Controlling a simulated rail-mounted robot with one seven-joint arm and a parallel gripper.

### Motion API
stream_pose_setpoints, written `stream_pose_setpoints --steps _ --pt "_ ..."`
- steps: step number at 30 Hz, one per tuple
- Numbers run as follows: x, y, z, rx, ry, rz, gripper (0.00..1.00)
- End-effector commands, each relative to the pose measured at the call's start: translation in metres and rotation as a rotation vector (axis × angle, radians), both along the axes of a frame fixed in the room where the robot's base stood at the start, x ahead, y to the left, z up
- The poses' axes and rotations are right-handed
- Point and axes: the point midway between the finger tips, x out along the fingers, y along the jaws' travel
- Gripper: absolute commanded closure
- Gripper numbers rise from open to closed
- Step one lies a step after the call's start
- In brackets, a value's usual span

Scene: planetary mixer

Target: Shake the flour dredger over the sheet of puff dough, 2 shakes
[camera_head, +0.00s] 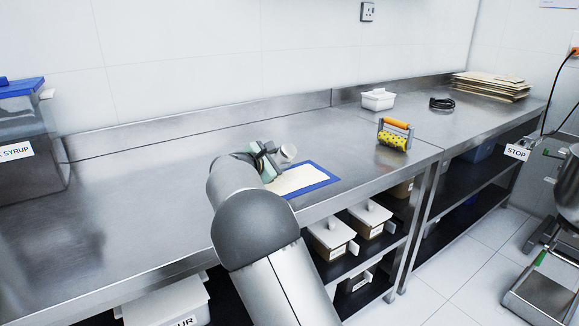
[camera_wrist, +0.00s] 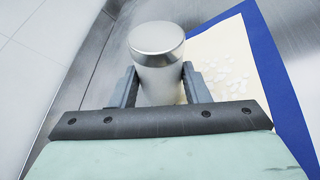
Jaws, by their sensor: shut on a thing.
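My gripper (camera_wrist: 158,90) is shut on the flour dredger (camera_wrist: 157,50), a silvery metal cylinder with a rounded top, between its two grey fingers. In the head view the dredger (camera_head: 288,153) sticks out to the right of my gripper (camera_head: 275,158), over the far left part of the dough. The sheet of puff dough (camera_head: 292,181) is pale cream and lies flat on a blue mat (camera_head: 327,180). In the wrist view the dough (camera_wrist: 215,50) lies behind and right of the dredger, with several small white flour patches (camera_wrist: 225,82) on it. My arm hides the dough's left part.
A yellow roller with an orange handle (camera_head: 394,135) stands right of the mat. A white tub (camera_head: 378,99), a black coil (camera_head: 441,104) and stacked sheets (camera_head: 491,86) are farther back. A syrup bin (camera_head: 28,145) stands at left. The steel counter (camera_head: 130,200) between is clear.

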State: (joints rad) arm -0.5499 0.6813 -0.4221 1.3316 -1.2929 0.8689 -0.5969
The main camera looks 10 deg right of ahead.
Motion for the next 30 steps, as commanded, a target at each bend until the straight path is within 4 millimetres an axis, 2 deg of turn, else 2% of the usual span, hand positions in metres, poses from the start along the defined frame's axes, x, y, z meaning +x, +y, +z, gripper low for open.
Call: stream_pose_setpoints --steps 1,10,17,21,30 --pt "-0.001 0.000 0.009 -0.019 0.028 0.000 1.00" --pt "-0.003 -0.001 0.002 -0.055 0.082 0.000 1.00" --pt "-0.003 -0.002 0.006 -0.066 0.099 0.001 1.00" --pt "-0.006 -0.004 0.011 -0.118 0.179 -0.001 1.00" --pt "-0.012 -0.009 0.006 -0.232 0.351 -0.001 1.00"
